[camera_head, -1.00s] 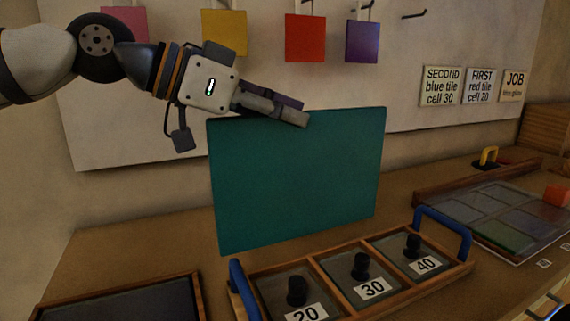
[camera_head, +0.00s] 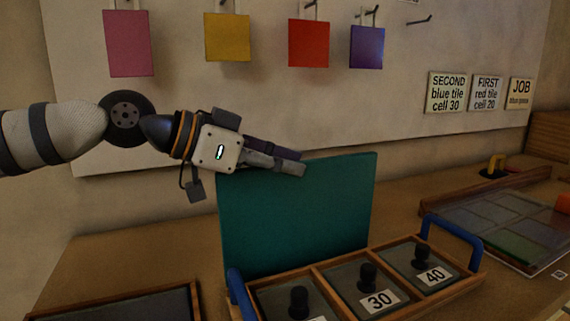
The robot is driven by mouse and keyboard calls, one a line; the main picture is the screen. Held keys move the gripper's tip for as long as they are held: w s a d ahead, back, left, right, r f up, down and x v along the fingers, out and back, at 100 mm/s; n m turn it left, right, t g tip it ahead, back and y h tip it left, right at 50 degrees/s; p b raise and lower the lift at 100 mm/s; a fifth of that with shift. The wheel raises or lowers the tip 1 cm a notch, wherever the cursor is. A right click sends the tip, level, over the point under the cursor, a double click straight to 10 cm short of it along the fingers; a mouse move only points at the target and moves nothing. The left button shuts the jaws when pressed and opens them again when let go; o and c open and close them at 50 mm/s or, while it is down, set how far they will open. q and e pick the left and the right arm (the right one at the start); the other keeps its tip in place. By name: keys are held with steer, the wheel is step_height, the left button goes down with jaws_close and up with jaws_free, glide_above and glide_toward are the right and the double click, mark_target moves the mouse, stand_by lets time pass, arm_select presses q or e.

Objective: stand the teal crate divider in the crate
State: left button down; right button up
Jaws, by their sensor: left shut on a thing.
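The teal crate divider (camera_head: 297,215) is a large flat panel, standing roughly upright. My left gripper (camera_head: 300,165) is shut on its top edge, left of the middle. The crate (camera_head: 390,302) is a low wooden tray with blue handles and cells marked 30 and 40, each with a black knob; a further cell at left is partly cut off. The divider's lower edge is at or behind the crate's back rim; I cannot tell whether it touches. My right gripper is not in view.
Colored tiles, pink (camera_head: 129,43), yellow (camera_head: 228,37), red (camera_head: 309,43) and purple (camera_head: 367,47), hang on the wall board. A leaded panel (camera_head: 500,220) lies at right. A dark tray (camera_head: 125,308) is at front left. Bare bench (camera_head: 140,250) lies left of the divider.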

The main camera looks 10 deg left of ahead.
arm_select(q)
steer(key=c, duration=1.6)
jaws_free()
steer(key=shift+f, duration=0.1)
